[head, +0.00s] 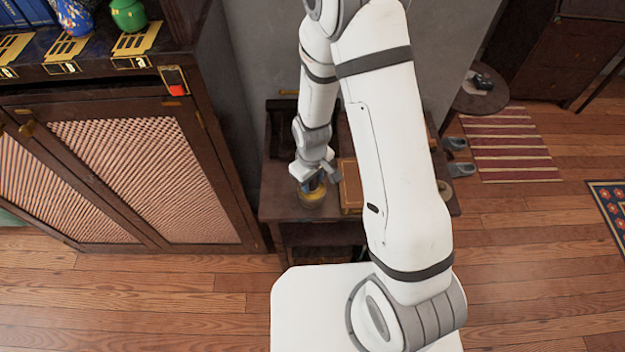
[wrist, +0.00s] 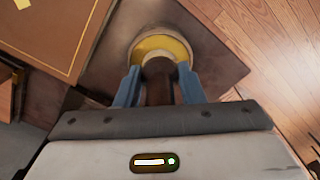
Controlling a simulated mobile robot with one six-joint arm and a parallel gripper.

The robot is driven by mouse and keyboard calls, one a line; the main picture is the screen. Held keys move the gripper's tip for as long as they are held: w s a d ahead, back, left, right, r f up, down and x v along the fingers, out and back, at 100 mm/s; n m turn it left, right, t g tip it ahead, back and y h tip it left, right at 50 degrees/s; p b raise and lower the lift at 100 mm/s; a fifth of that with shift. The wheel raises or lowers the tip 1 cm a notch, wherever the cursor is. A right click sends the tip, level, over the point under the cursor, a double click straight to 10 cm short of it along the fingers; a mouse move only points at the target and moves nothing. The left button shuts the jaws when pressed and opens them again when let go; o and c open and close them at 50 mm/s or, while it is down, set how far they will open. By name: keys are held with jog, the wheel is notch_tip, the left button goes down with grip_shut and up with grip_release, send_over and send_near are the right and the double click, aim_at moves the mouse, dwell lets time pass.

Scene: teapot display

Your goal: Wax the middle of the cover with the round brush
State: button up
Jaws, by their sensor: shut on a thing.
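The round brush (wrist: 158,88) has a dark brown handle, and my gripper (wrist: 158,74) is shut on it with a blue finger on each side. My gripper (head: 316,180) points down in the head view. The brush head is at a round tin of yellow wax (wrist: 160,42), which also shows in the head view (head: 312,200). I cannot tell whether the bristles touch the wax. The brown cover (wrist: 55,35) with a gold border lies beside the tin, at upper left in the wrist view. In the head view the cover (head: 350,185) is right of the tin, partly behind my arm.
The tin and cover are on a dark wooden desk (head: 280,207). A cabinet with lattice doors (head: 140,165) stands close on the left. My upper arm hides much of the desk's right part. A small round table (head: 485,95) and a striped rug (head: 510,150) are farther right.

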jog(key=shift+r+p, duration=1.5)
jog(key=shift+r, duration=1.45)
